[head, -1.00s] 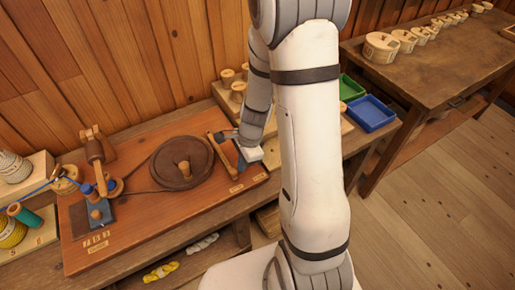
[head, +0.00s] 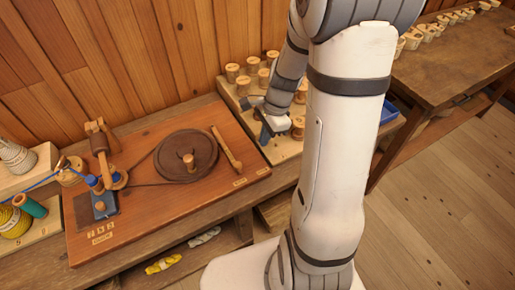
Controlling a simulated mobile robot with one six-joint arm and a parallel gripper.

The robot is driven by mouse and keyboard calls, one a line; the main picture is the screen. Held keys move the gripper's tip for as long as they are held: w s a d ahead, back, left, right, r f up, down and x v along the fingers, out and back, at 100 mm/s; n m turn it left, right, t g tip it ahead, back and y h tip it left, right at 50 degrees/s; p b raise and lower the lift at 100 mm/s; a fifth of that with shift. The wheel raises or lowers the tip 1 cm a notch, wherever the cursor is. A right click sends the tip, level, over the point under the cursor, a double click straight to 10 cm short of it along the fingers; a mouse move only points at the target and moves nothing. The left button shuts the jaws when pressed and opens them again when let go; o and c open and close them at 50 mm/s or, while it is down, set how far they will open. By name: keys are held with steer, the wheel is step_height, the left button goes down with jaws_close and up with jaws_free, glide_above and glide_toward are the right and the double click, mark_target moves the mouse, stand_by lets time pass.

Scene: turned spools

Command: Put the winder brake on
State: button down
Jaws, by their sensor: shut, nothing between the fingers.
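The winder stands on a reddish wooden board (head: 150,215), with a dark round wheel (head: 186,160) that has a wooden handle knob (head: 189,161) in its middle. The brake is a wooden lever (head: 228,151) lying slantwise close to the wheel's right rim. I cannot tell whether it touches the rim.
A pale rack of wooden spools (head: 250,70) stands behind and right of my gripper. A blue tray (head: 390,112) is partly hidden by my arm. The winder's belt, small spindle and blue parts (head: 97,188) are at left. A second table (head: 440,75) stands at far right.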

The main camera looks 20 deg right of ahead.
steer(key=shift+v, duration=1.15)
steer(key=shift+a+r, duration=0.1)
